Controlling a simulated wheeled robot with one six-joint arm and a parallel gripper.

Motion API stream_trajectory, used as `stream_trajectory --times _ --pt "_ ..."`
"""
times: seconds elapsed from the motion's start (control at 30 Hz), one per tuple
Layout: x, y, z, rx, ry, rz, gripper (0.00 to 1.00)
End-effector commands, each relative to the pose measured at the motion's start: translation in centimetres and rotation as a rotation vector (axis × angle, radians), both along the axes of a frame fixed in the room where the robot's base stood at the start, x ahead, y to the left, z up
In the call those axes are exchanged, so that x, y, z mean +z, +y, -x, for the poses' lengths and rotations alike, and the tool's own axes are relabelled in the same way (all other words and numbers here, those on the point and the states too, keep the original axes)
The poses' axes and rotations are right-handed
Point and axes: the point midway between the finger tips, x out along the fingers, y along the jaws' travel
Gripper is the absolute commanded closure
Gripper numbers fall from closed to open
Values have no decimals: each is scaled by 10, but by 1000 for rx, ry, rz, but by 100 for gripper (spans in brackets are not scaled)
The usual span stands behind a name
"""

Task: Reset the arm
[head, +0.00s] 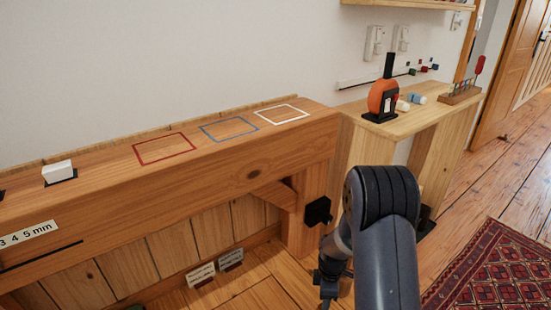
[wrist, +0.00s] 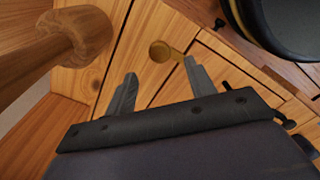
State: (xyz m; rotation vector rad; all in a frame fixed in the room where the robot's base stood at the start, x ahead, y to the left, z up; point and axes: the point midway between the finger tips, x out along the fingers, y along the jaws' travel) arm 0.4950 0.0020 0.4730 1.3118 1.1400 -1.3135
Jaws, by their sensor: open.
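My gripper (head: 328,288) hangs low in front of the bench's right end in the head view, partly hidden by my dark arm. In the wrist view its two grey fingers (wrist: 160,67) are spread apart with nothing held between them. A small brass-coloured disc with a short stem (wrist: 159,51) shows just beyond the fingertips, against wooden boards. I cannot tell how far it is from the fingers.
The wooden bench (head: 250,165) bears red (head: 163,148), blue (head: 228,129) and white (head: 282,114) outlines and a white block (head: 58,170). An orange device (head: 382,97) stands on a side shelf (head: 425,112). A rounded wooden piece (wrist: 80,35) is close left of my gripper. A patterned rug (head: 495,270) lies right.

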Motion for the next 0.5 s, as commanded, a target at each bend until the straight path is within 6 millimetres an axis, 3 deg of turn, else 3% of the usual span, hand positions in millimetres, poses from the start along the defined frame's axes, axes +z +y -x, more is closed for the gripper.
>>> stream_trajectory --times 0.03,0.3,0.5 --pt "-14 0 1 0 4 0 48" --pt "-69 0 1 -1 3 0 48" --pt "-62 0 0 -163 -1 0 48"
